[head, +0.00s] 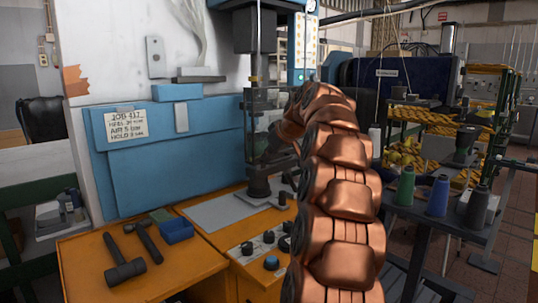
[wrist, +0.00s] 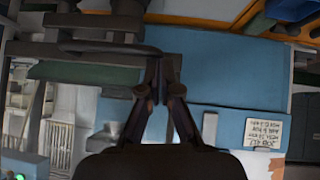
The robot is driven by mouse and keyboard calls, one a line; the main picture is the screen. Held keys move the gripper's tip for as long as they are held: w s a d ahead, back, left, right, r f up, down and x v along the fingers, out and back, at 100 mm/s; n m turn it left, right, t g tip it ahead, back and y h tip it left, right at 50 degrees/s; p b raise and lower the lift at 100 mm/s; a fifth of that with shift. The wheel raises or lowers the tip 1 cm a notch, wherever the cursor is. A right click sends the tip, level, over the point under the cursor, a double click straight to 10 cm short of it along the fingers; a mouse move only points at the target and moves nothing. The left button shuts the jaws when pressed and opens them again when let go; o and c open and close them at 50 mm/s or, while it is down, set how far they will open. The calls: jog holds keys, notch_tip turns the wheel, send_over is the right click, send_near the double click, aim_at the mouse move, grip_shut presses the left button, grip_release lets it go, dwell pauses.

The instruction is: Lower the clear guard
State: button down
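The clear guard (head: 258,108), a see-through pane with thin dark edges, stands around the press column on the blue-fronted machine in the head view. It appears raised, with its lower edge above the grey bed plate (head: 222,213). My copper arm covers its right side and hides my gripper in the head view. In the wrist view my gripper (wrist: 165,62) points up the picture, its two dark fingers converging with tips close together near dark machine parts. Whether a guard edge lies between the tips is too dark to tell.
A mallet (head: 124,263), a hammer (head: 144,240) and a blue tray (head: 176,230) lie on the orange bench. Knobs (head: 271,262) line the front panel. Thread cones (head: 438,194) stand on a dark table at right. A label (head: 139,123) is on the blue panel.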

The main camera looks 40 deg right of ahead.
jog(key=w+r+p+v, duration=0.1)
jog(key=w+r+v, duration=0.1)
jog(key=v, duration=1)
jog(key=shift+s+a+r, duration=0.2)
jog(key=shift+s, duration=0.1)
jog(key=shift+a, duration=0.1)
jog(key=s+a+f+g+y, duration=0.1)
jog(key=a+f+g, duration=0.1)
jog(key=a+f, duration=0.55)
jog(key=s+a+f+g+y, duration=0.15)
jog(key=a+f, duration=0.25)
jog(key=a, duration=0.7)
jog(key=s+a+f+g+y, duration=0.1)
jog(key=a+f+g, duration=0.1)
jog(key=a+f, duration=0.6)
jog(key=s+a+f+g, duration=0.3)
jog(key=s+a+f, duration=0.5)
jog(key=s+a, duration=0.3)
jog(key=s+a+f+g+h, duration=0.1)
jog(key=s+f+g, duration=0.1)
jog(key=s+f, duration=0.5)
jog(key=s+f+g+h, duration=0.1)
jog(key=s+f+g, duration=0.1)
jog(key=s, duration=0.9)
notch_tip(320, 180, up, 17)
jog(key=w+t+p, duration=0.1)
jog(key=p, duration=1.5)
jog(key=shift+t, duration=0.35)
